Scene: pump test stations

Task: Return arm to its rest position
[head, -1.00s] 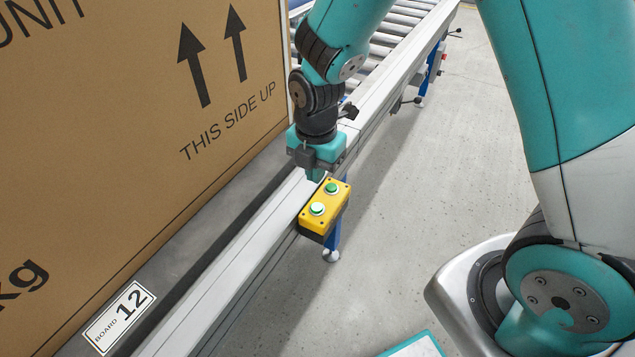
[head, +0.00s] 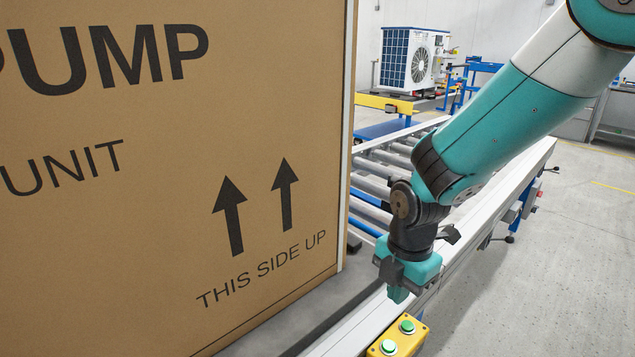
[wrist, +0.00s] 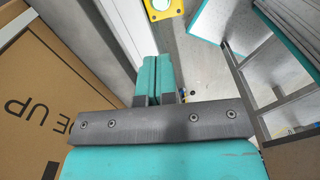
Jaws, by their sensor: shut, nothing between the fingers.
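My gripper (head: 398,294) is at the end of my teal arm, pointing down over the conveyor's side rail. In the wrist view the two teal fingers of my gripper (wrist: 153,80) lie together with nothing between them. Part of the yellow box (wrist: 163,7) also shows at the top of the wrist view.
A large cardboard box (head: 150,200) marked "THIS SIDE UP" stands close left of my arm. The roller conveyor (head: 385,180) runs behind my arm. A heat pump unit (head: 410,58) stands at the back. Grey floor (head: 560,260) at the right is clear.

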